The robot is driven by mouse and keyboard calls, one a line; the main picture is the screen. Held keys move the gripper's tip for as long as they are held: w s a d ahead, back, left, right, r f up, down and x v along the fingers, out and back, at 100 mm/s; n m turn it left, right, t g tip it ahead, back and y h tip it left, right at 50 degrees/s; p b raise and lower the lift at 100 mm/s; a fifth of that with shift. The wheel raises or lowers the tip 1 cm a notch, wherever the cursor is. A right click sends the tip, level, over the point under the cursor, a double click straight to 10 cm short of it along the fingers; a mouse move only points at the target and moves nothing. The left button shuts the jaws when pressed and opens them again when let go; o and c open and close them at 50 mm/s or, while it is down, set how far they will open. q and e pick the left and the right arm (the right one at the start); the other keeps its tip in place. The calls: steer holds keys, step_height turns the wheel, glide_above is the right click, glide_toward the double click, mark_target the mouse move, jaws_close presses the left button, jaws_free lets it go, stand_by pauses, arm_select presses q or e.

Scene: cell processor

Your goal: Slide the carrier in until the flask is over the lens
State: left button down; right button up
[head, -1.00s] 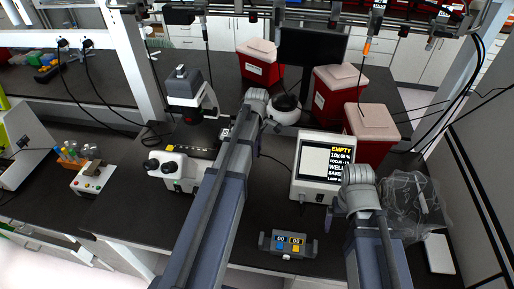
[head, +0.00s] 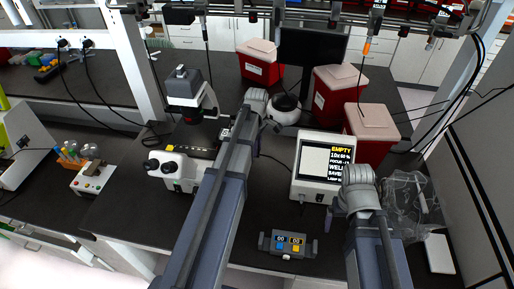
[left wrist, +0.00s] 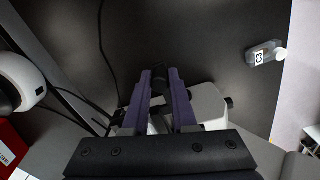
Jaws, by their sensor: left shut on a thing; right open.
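In the left wrist view my left gripper (left wrist: 164,78) has its two purple fingers shut on a small dark piece, which looks like the carrier's grip (left wrist: 160,85). The rest of the carrier is hard to make out against the dark surface. The flask (left wrist: 265,54), clear with a C3 label and a white cap, lies right of the fingers, apart from them. The microscope (head: 182,180) stands left of my left arm in the head view, with a yellow-marked black stage (head: 175,152). The lens is hidden.
The monitor (head: 322,170) reads EMPTY. A small control box (head: 287,244) with a blue and a yellow button sits in front of it. Red bins (head: 333,100) stand behind. A clear bag (head: 405,200) lies at the right. Cables run across the bench.

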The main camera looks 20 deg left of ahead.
arm_select(q)
steer(key=s+a, duration=0.1)
steer(key=a, duration=0.3)
steer(key=s+a, duration=0.1)
steer(key=a, duration=0.4)
steer(key=s+a, duration=0.1)
steer(key=a, duration=0.4)
steer(key=shift+s, duration=0.35)
steer(key=c, duration=0.7)
jaws_free()
steer(key=shift+r, duration=0.1)
step_height(320, 180, up, 8)
steer(key=p, duration=0.8)
glide_above(219, 143)
steer(key=s+d, duration=0.2)
steer(key=shift+s+a, duration=0.2)
steer(key=shift+d+f, duration=0.1)
steer(key=shift+f, duration=0.2)
